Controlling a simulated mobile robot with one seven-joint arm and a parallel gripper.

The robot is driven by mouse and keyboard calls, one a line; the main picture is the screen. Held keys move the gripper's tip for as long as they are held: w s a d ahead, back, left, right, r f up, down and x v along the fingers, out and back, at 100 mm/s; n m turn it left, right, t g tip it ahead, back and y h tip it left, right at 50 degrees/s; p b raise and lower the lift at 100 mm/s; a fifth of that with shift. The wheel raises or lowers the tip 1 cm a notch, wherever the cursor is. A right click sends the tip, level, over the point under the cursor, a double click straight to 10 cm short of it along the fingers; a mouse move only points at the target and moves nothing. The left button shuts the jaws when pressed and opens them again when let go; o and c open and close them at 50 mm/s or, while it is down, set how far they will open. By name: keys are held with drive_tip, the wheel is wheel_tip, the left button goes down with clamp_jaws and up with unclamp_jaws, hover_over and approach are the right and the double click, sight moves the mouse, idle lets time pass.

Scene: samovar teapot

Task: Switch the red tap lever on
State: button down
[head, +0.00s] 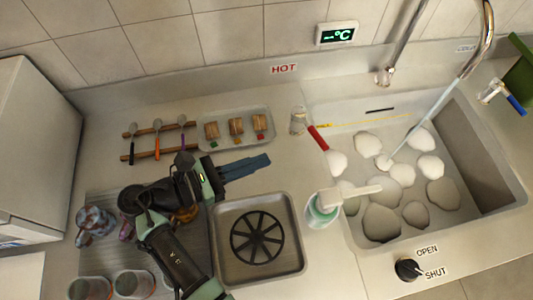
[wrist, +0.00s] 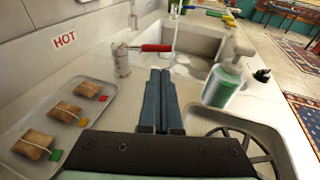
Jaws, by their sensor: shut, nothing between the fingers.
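The red tap lever (head: 318,137) sticks out from a short metal tap body (head: 297,120) at the back left of the sink, below a HOT sign (head: 284,69). In the wrist view, the red lever (wrist: 157,48) lies roughly level and points right from the tap body (wrist: 122,62). My gripper (head: 269,160) is shut and empty, its blue-grey fingers pointing at the tap from the left in the head view. In the wrist view, my gripper's fingertips (wrist: 160,71) are below the lever in the picture, apart from it.
The sink (head: 470,175) holds several whitish rounded shapes. A soap pump bottle (head: 322,208) stands at its front left edge. A tray (head: 262,132) with small packets lies behind my gripper, and a square tray with a black spoked grate (head: 257,238) lies in front. A blue-handled tap (head: 516,105) stands at far right.

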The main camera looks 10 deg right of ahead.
drive_tip(key=b, duration=0.6)
approach(317, 141)
drive_tip(key=x, duration=0.5)
drive_tip(key=shift+s+f, duration=0.1)
drive_tip(key=shift+f, duration=0.2)
drive_tip(key=shift+b+x, duration=0.5)
drive_tip(key=shift+x, duration=0.35)
drive_tip(key=shift+d+r, duration=0.1)
drive_tip(key=shift+r, duration=0.2)
